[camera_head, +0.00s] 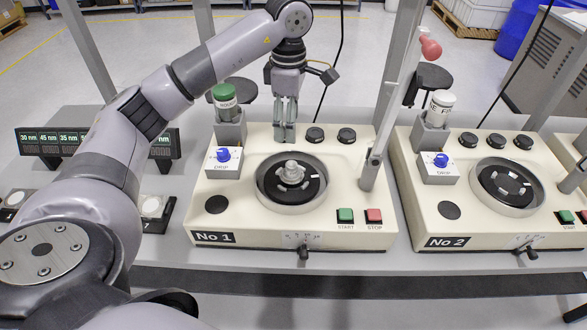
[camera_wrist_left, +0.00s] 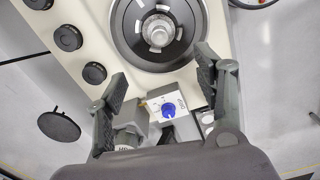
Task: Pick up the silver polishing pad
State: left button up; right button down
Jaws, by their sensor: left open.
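A silver knobbed piece, which looks like the silver polishing pad (camera_head: 292,173), sits at the middle of the dark turntable in the round bowl of machine No 1 (camera_head: 222,190). It also shows at the top of the left wrist view (camera_wrist_left: 158,32). My left gripper (camera_head: 285,138) points down over the back part of machine No 1, behind the bowl. In the left wrist view its two fingers (camera_wrist_left: 160,72) are spread, with nothing between the tips. The gripper is apart from the silver piece. My right gripper is not in view.
A blue-knobbed drip box (camera_head: 223,163) and a green-capped bottle (camera_head: 225,95) stand left of the bowl. A grey upright lever (camera_head: 377,160) stands right of it. Machine No 2 (camera_head: 490,225) is to the right. Pale discs (camera_head: 152,207) lie on black stands at left, partly behind my arm.

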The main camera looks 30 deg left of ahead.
pick_arm(q)
jog(key=p, duration=0.3)
send_over(290, 167)
notch_tip(290, 167, down, 9)
jog(key=shift+w, duration=0.1)
jog(key=shift+f+p, duration=0.3)
jog(key=shift+f, duration=0.2)
notch_tip(290, 167, down, 4)
jog(key=shift+r+p, duration=0.15)
jog(key=shift+p, duration=0.85)
jog(key=shift+f, duration=0.4)
jog(key=shift+c, duration=0.2)
jog(key=shift+c, duration=1.2)
jog(key=c, duration=0.8)
jog(key=shift+c, duration=0.3)
